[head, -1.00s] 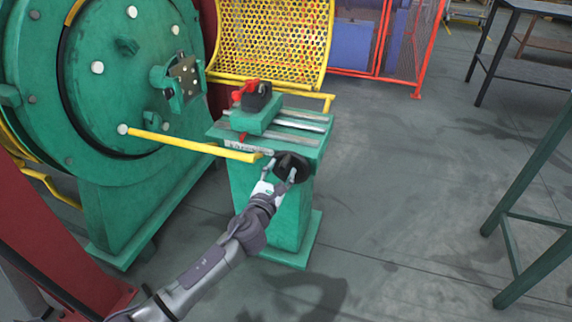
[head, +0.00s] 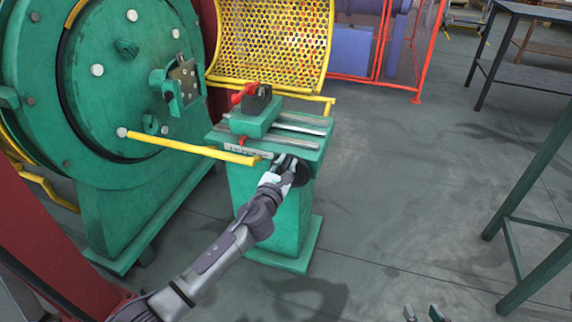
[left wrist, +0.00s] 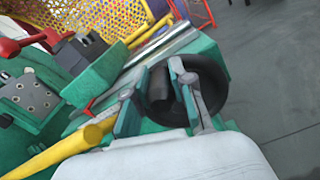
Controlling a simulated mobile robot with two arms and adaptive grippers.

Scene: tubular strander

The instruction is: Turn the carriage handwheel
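The carriage handwheel (head: 303,174) is a black round wheel on the front of the green carriage stand (head: 270,208). In the left wrist view, the wheel (left wrist: 214,78) shows its rim and a thick dark bar or grip between my fingers. My left gripper (head: 285,160) is at the wheel and hides part of it. In the left wrist view, its two fingers (left wrist: 157,82) stand apart on either side of the dark bar, with a small gap seeming to show. Firm contact cannot be made out. My right gripper (head: 423,312) shows only its two separated fingertips at the bottom edge, empty.
A yellow bar (head: 195,148) runs from the large green disc (head: 120,80) to just beside my left gripper. The carriage (head: 256,120) with a red lever sits on rails above the wheel. A yellow mesh guard (head: 272,45) stands behind. The floor to the right is clear up to green-legged tables.

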